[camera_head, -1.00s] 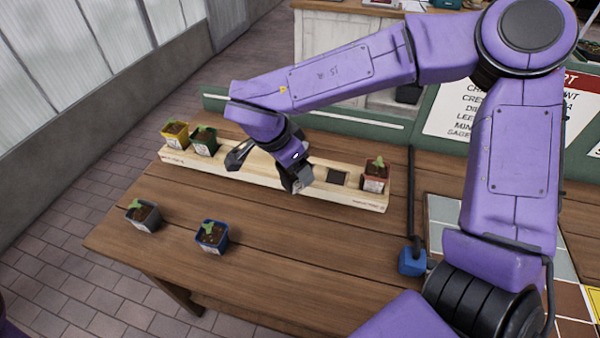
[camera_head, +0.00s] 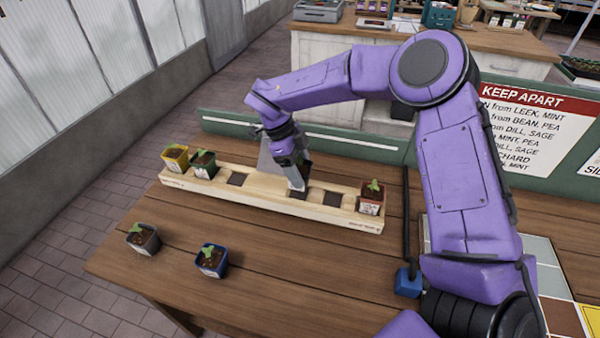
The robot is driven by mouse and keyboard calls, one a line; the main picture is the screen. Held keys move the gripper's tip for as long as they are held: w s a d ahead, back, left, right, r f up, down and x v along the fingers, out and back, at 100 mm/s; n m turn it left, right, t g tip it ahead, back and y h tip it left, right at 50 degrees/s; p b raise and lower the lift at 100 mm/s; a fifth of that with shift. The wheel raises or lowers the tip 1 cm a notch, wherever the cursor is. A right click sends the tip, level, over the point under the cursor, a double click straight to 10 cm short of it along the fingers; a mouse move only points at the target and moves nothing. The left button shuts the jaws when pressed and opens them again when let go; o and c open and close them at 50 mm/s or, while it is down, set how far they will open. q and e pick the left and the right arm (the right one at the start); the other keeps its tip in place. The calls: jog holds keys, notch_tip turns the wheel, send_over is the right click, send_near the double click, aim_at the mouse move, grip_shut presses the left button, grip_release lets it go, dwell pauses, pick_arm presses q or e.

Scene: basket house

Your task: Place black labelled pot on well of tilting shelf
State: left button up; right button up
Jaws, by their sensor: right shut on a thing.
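The tilting shelf (camera_head: 270,199) is a long pale wooden board with a row of dark square wells, lying across the table. A yellow pot (camera_head: 175,158) and a green pot (camera_head: 203,164) stand at its left end, a dark red pot (camera_head: 371,197) at its right end. An empty well (camera_head: 237,179) shows beside the green pot and another (camera_head: 332,199) beside the red pot. My right gripper (camera_head: 299,181) is over the middle of the shelf, shut on a dark pot (camera_head: 307,171), mostly hidden behind the fingers. I cannot tell whether it touches the well beneath.
A grey pot (camera_head: 143,238) and a blue pot (camera_head: 211,260) stand on the wooden table (camera_head: 290,280) in front of the shelf. A dark rod with a blue block (camera_head: 408,282) lies to the right. A green board (camera_head: 350,143) edges the back. The front middle is clear.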

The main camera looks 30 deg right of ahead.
jog(key=f, duration=0.3)
jog(key=shift+w+d+f, duration=0.15)
jog(key=shift+w+f, duration=0.15)
jog(key=shift+f, duration=0.25)
jog(key=shift+f, duration=0.1)
jog(key=o, duration=1.1)
jog(key=b+v, duration=0.1)
jog(key=v, duration=1.1)
